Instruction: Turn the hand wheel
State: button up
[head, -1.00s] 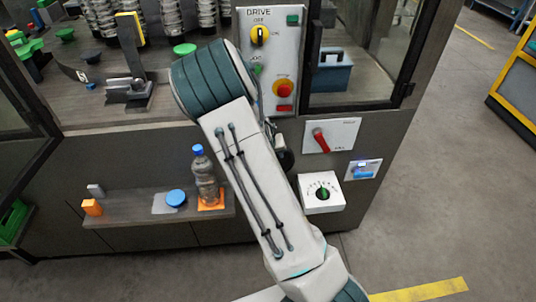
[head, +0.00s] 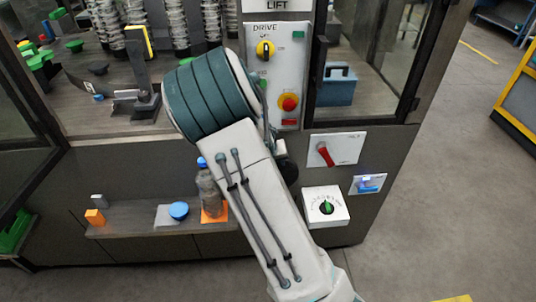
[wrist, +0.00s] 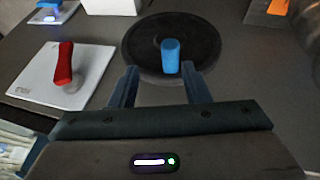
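The hand wheel (wrist: 203,48) is a black disc with an upright blue handle (wrist: 170,56), near the top centre of the wrist view. My gripper (wrist: 160,69) is open, with its two dark blue fingers apart, one towards each side of the handle. The handle appears between or just beyond the fingertips; I cannot tell the exact depth, and no contact is visible. In the head view a dark edge of the wheel (head: 289,173) shows beside my arm, which hides the rest and my fingers.
A red lever on a white plate (head: 347,144) is close to the wheel; it also shows in the wrist view (wrist: 65,64). A white dial box (head: 340,206), a blue-lit device (head: 368,184) and a shelf with a bottle (head: 207,183) are nearby. Open floor lies right.

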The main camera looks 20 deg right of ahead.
jog(key=v, duration=0.9)
jog(key=shift+p, duration=0.3)
jog(key=shift+a, duration=0.1)
